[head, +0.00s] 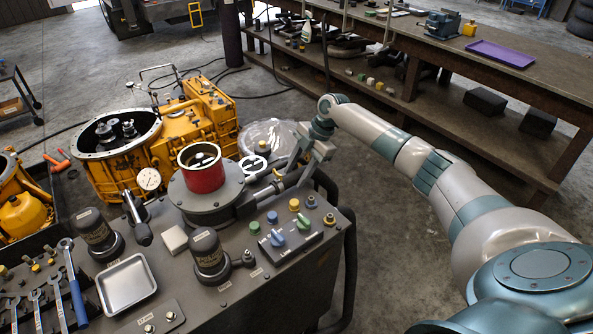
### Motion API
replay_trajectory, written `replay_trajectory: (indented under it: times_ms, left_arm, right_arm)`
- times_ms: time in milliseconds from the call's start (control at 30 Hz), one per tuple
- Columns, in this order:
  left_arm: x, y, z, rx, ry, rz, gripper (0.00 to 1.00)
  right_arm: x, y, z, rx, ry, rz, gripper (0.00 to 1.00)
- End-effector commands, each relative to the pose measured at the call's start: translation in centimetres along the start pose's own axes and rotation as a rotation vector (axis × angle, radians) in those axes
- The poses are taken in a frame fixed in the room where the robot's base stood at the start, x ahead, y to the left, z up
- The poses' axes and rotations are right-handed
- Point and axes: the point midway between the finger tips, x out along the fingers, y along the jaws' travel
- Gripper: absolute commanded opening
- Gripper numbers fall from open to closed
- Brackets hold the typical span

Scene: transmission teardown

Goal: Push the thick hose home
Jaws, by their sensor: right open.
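My right gripper (297,172) reaches in from the right and points down over the far right corner of the dark machine top (285,262). It is open. A thick dark hose (349,265) runs down the right side of the machine. Its upper end lies near the right gripper, and I cannot tell whether the two touch or how far the hose is seated. A dark cylindrical fitting (262,196) lies just below the gripper, beside the round flange with the red cup (203,170). My left gripper is not in view.
Coloured knobs (277,238) and two black capped cylinders (208,252) stand on the machine top. A metal tray (126,284) and wrenches (75,285) lie at left. A yellow transmission housing (185,125) stands behind. A workbench (440,75) is at upper right, with open floor before it.

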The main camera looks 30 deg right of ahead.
Motion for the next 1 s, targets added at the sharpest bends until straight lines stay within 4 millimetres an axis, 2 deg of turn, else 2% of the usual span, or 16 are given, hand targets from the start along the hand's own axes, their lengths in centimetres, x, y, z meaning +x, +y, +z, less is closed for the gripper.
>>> replay_trajectory:
  times_ms: [367, 400, 500, 567, 667, 867, 1000]
  left_arm:
    - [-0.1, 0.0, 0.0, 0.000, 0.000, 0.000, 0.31]
    - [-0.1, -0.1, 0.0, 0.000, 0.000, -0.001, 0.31]
    - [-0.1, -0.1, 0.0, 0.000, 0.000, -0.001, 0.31]
    - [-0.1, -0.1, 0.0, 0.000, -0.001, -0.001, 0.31]
    - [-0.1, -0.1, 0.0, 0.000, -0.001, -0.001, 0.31]
    - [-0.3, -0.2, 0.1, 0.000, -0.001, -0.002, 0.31]
    - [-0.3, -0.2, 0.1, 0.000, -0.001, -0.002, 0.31]
  right_arm:
    - [0.5, 0.0, 0.1, 0.001, -0.001, 0.000, 0.41]
    - [0.5, 0.0, 0.1, 0.001, 0.000, 0.000, 0.36]
    - [0.5, 0.0, 0.0, 0.001, 0.000, 0.000, 0.12]
    - [0.5, 0.0, 0.0, 0.001, 0.000, 0.000, 0.00]
    - [0.5, 0.0, -0.2, 0.000, 0.000, -0.001, 0.00]
    - [1.3, 0.0, -2.2, -0.002, 0.003, 0.000, 0.00]
    - [1.4, 0.0, -2.3, -0.001, 0.004, -0.001, 0.00]
